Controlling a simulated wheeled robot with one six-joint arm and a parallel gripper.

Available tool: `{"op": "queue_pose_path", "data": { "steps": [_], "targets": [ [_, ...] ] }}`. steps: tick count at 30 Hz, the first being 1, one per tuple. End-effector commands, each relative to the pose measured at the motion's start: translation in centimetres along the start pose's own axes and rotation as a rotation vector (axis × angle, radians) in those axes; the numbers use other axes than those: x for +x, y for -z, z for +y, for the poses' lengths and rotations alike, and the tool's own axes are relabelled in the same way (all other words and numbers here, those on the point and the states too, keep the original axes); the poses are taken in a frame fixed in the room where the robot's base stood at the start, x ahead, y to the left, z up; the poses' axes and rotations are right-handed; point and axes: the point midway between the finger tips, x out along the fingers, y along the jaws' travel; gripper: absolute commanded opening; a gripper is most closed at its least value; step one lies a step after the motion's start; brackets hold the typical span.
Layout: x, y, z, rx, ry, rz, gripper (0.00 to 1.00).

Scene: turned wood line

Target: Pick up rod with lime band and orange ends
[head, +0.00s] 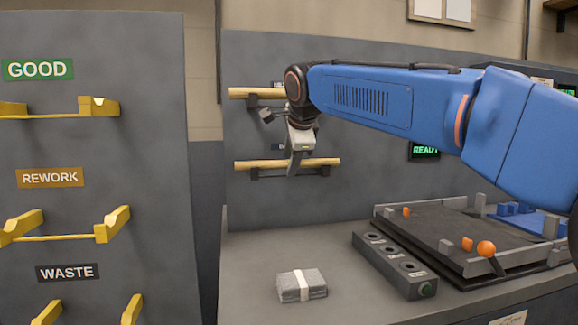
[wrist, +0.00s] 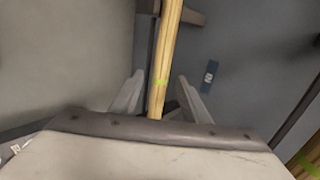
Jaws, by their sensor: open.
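A pale wooden rod (head: 315,162) lies level across two dark brackets on the grey wall panel in the head view, the lower of two rods there. In the wrist view the rod (wrist: 169,40) runs between my fingers and shows a lime band (wrist: 160,82). I cannot make out orange ends on it. My gripper (head: 293,166) is at the middle of this rod. In the wrist view my gripper (wrist: 160,95) is open, with one finger on each side of the rod and gaps visible. The rod's near end is hidden behind my gripper body.
An upper rod (head: 244,92) rests above, partly hidden by my arm. Part of another rod (wrist: 305,160) with a greenish mark shows at the wrist view's lower right. A grey bundle (head: 301,286), a button box (head: 394,262) and a dark tray (head: 432,240) occupy the bench. Yellow racks stand left.

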Motion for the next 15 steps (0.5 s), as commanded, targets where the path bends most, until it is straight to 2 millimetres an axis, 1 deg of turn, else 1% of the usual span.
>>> {"op": "queue_pose_path", "data": {
  "steps": [1, 2, 3, 6, 15],
  "targets": [
    [0.00, -0.01, 0.00, 0.000, 0.000, 0.000, 0.37],
    [-0.01, -0.01, 0.00, 0.000, 0.000, 0.000, 0.30],
    [-0.01, -0.01, 0.00, 0.000, 0.000, 0.000, 0.21],
    [-0.01, -0.02, 0.00, 0.000, 0.000, 0.000, 0.00],
    [-0.14, -0.02, -0.04, 0.000, 0.001, 0.000, 0.00]
  ]
}}
